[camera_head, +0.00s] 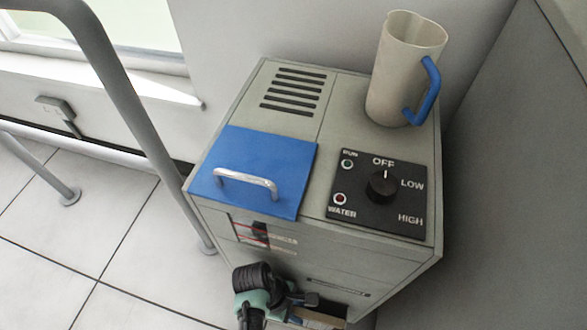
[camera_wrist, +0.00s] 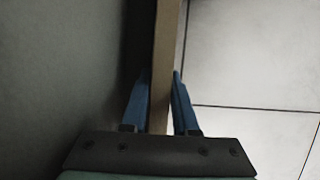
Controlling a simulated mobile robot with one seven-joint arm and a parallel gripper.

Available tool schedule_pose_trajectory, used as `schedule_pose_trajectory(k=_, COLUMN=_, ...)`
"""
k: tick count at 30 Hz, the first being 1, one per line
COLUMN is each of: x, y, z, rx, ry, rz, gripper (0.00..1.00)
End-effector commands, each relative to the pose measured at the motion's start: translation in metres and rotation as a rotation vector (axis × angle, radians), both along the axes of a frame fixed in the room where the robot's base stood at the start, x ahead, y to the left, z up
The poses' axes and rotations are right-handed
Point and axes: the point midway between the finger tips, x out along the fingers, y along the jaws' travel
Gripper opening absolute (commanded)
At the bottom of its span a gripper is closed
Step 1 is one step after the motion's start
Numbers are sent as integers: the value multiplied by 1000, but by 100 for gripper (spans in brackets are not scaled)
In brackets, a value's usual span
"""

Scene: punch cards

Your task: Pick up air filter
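In the head view, a tan, flat piece (camera_head: 318,318), which looks like the air filter, shows at the low front of the grey machine, cut off by the bottom edge. My gripper (camera_head: 308,300) is beside it, partly hidden by my wrist. In the wrist view, the air filter (camera_wrist: 166,40) is a narrow tan strip running up the picture between my blue fingers. Both fingertips of my gripper (camera_wrist: 163,80) appear to touch its sides, so the gripper looks shut on it. The rest of the filter is hidden.
The grey machine (camera_head: 300,150) has a blue lid (camera_head: 255,165) with a metal handle, a black dial panel (camera_head: 380,190) and a beige jug (camera_head: 400,75) with a blue handle on top. A grey rail (camera_head: 130,100) stands at left. Tiled floor (camera_head: 60,250) is clear.

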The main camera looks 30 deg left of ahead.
Motion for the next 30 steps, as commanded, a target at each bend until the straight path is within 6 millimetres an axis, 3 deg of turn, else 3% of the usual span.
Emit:
schedule_pose_trajectory(k=1, x=-1, y=0, z=0, rx=-1, ry=2, rz=0, gripper=16)
schedule_pose_trajectory(k=4, x=-1, y=0, z=0, rx=-1, ry=2, rz=0, gripper=0)
schedule_pose_trajectory(k=21, x=0, y=0, z=4, rx=0, ry=-1, rz=1, gripper=0)
schedule_pose_trajectory(k=30, x=-2, y=1, z=35, rx=0, ry=1, rz=-3, gripper=0)
